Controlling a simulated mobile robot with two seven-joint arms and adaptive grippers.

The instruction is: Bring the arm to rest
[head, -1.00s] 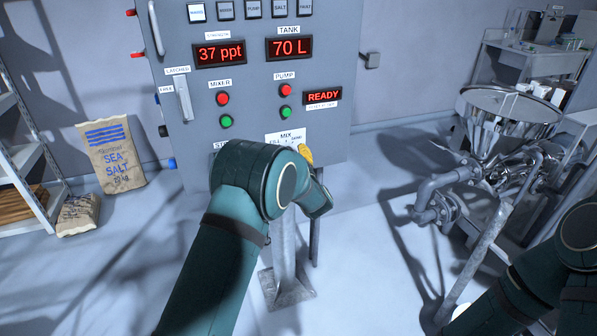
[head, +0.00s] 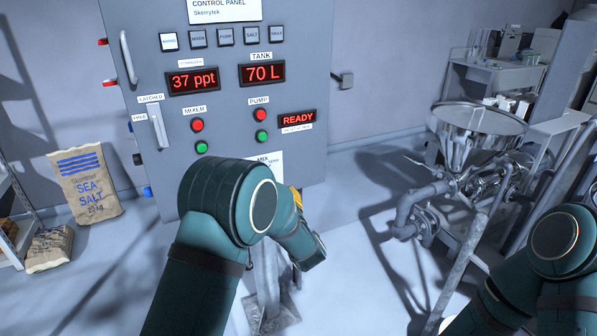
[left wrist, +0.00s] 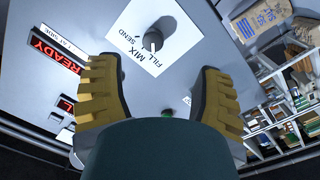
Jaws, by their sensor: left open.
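My left arm comes in from the lower left in the head view and reaches up in front of the grey control panel (head: 225,105). Its gripper is mostly hidden behind my own arm there; only a bit of yellow shows. In the left wrist view my left gripper (left wrist: 160,100) has its two yellow-padded fingers spread wide with nothing between them. Past the fingertips is a black selector knob (left wrist: 153,41) on a white FILL/MIX/SEND plate (left wrist: 165,62), apart from the fingers. My right arm shows at the lower right of the head view; its gripper is out of sight.
The panel displays read 37 ppt (head: 193,80) and 70 L (head: 262,73), with a READY sign (head: 297,118). A sea salt bag (head: 86,183) leans on the wall at left. A steel hopper (head: 478,122) with pipes stands at right.

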